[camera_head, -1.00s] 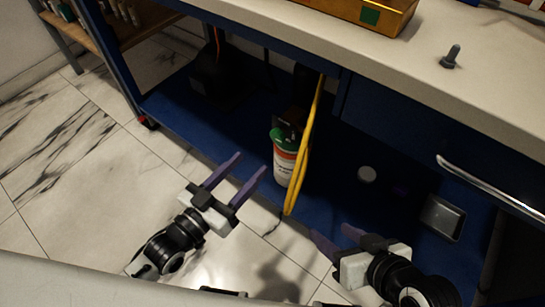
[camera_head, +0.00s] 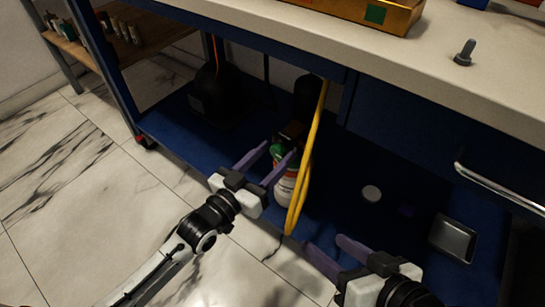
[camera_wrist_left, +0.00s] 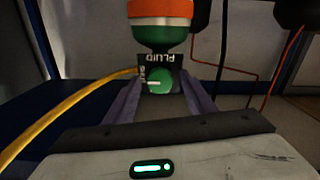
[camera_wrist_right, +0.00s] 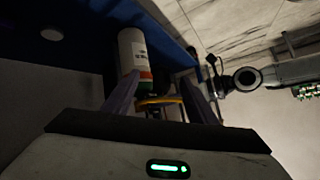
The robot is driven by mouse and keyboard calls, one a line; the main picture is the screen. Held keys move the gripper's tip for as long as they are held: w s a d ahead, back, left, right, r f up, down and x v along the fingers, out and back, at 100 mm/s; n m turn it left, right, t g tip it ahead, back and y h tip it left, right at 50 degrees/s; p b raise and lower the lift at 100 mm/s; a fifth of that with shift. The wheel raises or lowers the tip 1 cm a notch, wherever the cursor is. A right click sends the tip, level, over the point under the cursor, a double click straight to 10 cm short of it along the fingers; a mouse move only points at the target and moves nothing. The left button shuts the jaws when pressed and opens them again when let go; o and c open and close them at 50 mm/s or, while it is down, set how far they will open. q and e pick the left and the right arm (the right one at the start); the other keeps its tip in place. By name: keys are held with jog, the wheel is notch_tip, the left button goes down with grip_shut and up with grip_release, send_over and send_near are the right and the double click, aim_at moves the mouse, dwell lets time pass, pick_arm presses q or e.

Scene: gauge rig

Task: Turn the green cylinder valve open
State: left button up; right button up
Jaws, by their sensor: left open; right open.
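The cylinder (camera_head: 285,188) is white with an orange band and a green top, standing on the blue lower shelf under the bench. Its green valve (camera_head: 277,151) is partly hidden by my left gripper (camera_head: 280,149) in the head view. In the left wrist view the round green valve knob (camera_wrist_left: 160,82) lies between the open fingers (camera_wrist_left: 159,75), beside a dark label reading FLUID; contact cannot be told. My right gripper (camera_head: 325,245) is open and empty, low at the shelf's front edge. The cylinder (camera_wrist_right: 132,52) shows ahead of it in the right wrist view.
A yellow hose (camera_head: 312,150) hangs just right of the cylinder. A round grey disc (camera_head: 371,193) and a metal tray (camera_head: 453,237) lie on the shelf to the right. The white benchtop (camera_head: 430,75) overhangs, with a drawer handle (camera_head: 500,188) at right.

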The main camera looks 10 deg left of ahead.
pick_arm(q)
jog(key=c, duration=1.1)
